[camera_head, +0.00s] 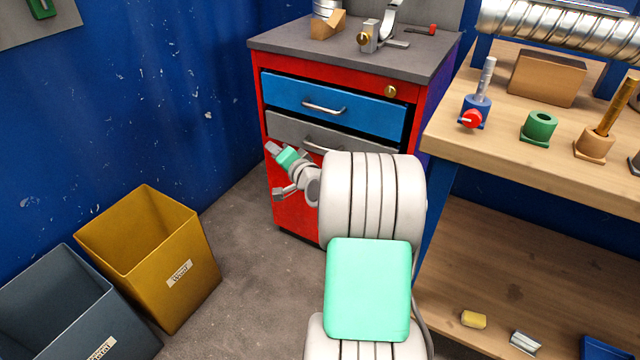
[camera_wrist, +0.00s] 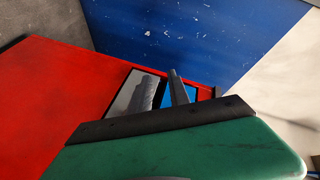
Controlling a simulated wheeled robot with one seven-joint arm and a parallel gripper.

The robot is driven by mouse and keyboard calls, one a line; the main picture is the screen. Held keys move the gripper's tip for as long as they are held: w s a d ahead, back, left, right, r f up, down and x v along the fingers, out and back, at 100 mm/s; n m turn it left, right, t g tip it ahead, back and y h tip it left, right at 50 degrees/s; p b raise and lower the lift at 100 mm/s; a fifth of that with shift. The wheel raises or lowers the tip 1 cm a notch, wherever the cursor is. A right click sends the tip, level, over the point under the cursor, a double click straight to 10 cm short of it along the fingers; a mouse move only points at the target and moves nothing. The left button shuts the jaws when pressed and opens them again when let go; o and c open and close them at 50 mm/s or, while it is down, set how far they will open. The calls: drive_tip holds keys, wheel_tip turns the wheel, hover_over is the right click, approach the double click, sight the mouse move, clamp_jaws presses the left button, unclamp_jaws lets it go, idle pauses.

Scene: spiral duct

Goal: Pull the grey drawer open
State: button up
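The red cabinet (camera_head: 255,95) stands against the blue wall in the head view. Its grey drawer (camera_head: 290,128) lies just below a blue drawer (camera_head: 340,103) and looks closed. The grey drawer's metal handle (camera_head: 318,147) is partly hidden behind my arm, as is the drawer's right part. My gripper (camera_head: 272,148) is in front of the drawer's lower left, left of the handle and apart from it. I cannot tell how far the fingers are apart.
A yellow bin (camera_head: 130,230) and a grey bin (camera_head: 60,290) stand on the floor at left. A wooden workbench (camera_head: 490,140) with pegs and fittings is at right. Loose tools lie on the cabinet top (camera_head: 420,65). The floor between bins and cabinet is clear.

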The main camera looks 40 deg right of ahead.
sight(320, 147)
drive_tip(key=s+d+f+m+t+h+b, duration=0.1)
drive_tip(key=s+d+f+m+h+b, duration=0.25)
drive_tip(key=d, duration=0.35)
drive_tip(key=s+d+f+m+t+h+b, duration=0.1)
drive_tip(key=s+d+f+m+h+b, duration=0.15)
drive_tip(key=d+f+m, duration=0.35)
drive_tip(key=shift+n, duration=0.85)
drive_tip(key=x, duration=0.2)
drive_tip(key=r+x, duration=0.1)
drive_tip(key=x, duration=0.5)
drive_tip(key=shift+s+d+r, duration=0.15)
drive_tip(key=shift+r, duration=0.15)
clamp_jaws()
